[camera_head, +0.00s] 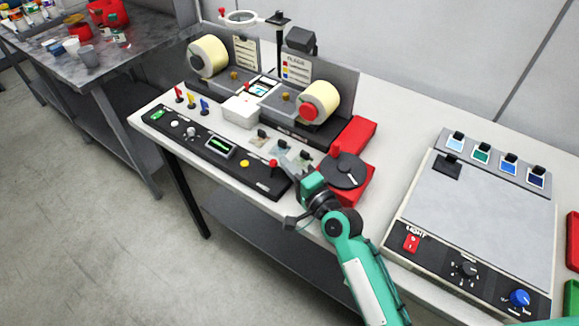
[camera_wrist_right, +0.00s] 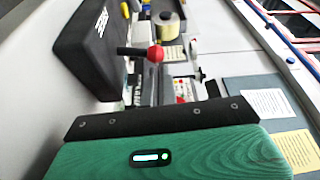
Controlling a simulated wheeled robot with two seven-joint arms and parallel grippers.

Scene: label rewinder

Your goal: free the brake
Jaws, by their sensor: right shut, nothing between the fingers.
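A red-knobbed lever (camera_head: 273,163) stands at the right end of the black control panel (camera_head: 258,183); I cannot read a brake label on it. My right gripper (camera_head: 288,172) is shut and empty, its tips just right of the knob; I cannot tell whether they touch. In the right wrist view a red knob on a black lever (camera_wrist_right: 155,53) shows beyond the green gripper body, beside a black block with white lettering. The rewinder holds two cream rolls, the left one (camera_head: 208,56) and the right one (camera_head: 320,99) with a red hub. My left gripper is not in view.
A red base with a black disc (camera_head: 344,171) sits close right of my right gripper. A light box (camera_head: 485,205) stands further right. Bare white tabletop lies between.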

